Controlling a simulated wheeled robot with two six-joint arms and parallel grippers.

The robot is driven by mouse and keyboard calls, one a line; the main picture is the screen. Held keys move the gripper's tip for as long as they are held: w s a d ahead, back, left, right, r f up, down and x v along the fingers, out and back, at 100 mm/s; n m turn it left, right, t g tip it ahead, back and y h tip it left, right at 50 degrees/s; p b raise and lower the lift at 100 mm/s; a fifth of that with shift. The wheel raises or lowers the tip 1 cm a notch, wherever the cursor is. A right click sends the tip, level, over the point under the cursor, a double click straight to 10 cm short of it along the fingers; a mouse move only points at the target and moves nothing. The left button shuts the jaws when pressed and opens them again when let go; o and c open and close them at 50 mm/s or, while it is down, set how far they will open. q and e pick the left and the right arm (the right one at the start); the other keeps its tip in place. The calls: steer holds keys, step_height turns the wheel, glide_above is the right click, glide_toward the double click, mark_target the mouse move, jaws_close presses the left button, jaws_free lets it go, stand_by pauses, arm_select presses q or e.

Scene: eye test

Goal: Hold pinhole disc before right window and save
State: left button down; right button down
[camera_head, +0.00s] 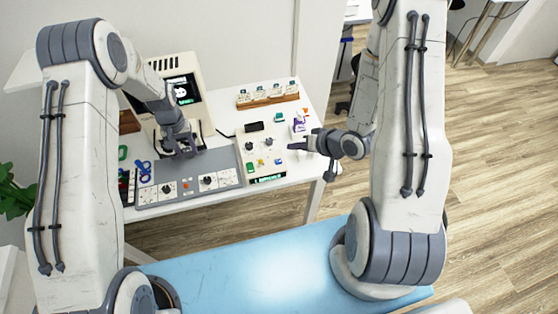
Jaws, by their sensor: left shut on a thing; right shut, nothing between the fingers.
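My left gripper (182,152) is in front of the white instrument (187,63) with the lit screen (183,91), low near its base. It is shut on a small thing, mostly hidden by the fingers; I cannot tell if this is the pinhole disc. The right window cannot be made out, as my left arm and gripper cover part of the instrument's front. My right gripper (298,146) is shut and empty at the right side of the table, beside the button console (262,150) with a green display (268,178).
A wooden rack (267,98) with several white pieces stands at the back of the white table (217,98). A grey panel with dials (190,167) lies in front, with a blue object (145,171) at its left. A purple-and-white item (299,121) stands near my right gripper.

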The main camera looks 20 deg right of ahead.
arm_select(q)
steer(key=s+r+p, duration=0.4)
steer(key=s+r, duration=0.1)
steer(key=shift+p, duration=0.3)
stand_by(0.4)
